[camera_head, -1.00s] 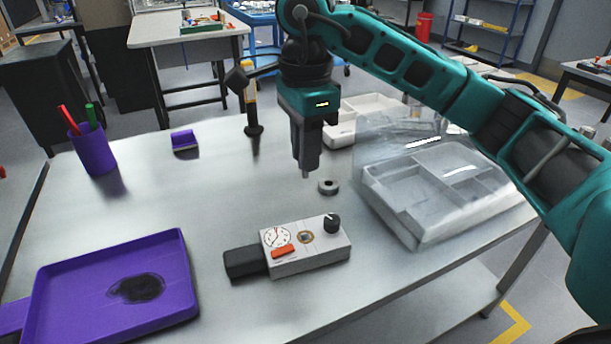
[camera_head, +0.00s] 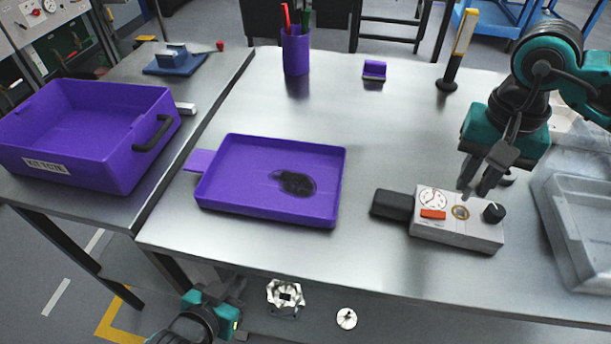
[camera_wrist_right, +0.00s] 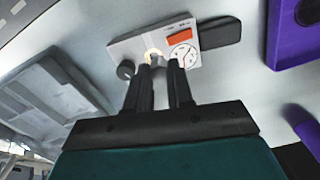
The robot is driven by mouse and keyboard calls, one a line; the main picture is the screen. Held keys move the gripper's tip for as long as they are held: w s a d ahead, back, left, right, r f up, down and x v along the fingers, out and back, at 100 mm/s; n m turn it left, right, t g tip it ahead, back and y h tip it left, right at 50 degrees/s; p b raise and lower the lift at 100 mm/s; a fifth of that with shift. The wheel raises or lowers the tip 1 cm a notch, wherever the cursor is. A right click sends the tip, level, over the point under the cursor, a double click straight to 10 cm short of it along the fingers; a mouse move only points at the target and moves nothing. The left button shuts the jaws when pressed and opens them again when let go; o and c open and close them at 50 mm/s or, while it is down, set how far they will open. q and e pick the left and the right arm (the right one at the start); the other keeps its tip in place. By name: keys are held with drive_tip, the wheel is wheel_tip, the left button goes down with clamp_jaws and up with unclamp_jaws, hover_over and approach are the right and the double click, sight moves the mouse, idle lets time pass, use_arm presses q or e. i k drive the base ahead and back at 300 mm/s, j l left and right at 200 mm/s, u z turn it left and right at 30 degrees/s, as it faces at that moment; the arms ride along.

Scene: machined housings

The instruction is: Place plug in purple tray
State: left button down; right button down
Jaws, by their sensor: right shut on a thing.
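My right gripper (camera_head: 478,190) hovers just behind and above the grey-white instrument box (camera_head: 455,232). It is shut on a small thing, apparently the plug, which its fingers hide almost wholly. In the right wrist view, the dark fingers (camera_wrist_right: 163,72) overlap the box's ring-shaped fitting (camera_wrist_right: 153,56). The shallow purple tray (camera_head: 232,143) lies flat left of the box, with a dark oval patch in it and a tab at its left. My left gripper (camera_head: 236,318) is low at the bottom, below the table edge; its fingers are not clear.
A deep purple bin (camera_head: 70,180) stands on the left table. A clear compartment case (camera_head: 580,240) is at the right. A pen cup (camera_head: 297,52), small purple block (camera_head: 374,70) and yellow-black upright tool (camera_head: 458,55) stand at the back. The table between tray and these is clear.

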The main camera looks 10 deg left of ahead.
sight(275, 181)
drive_tip(key=j+u, duration=0.15)
drive_tip(key=j, duration=0.45)
drive_tip(key=i+j+u, duration=0.15)
drive_tip(key=j, duration=0.4)
drive_tip(key=i+j+u, duration=0.2)
drive_tip(key=j, duration=0.4)
drive_tip(key=k, duration=0.1)
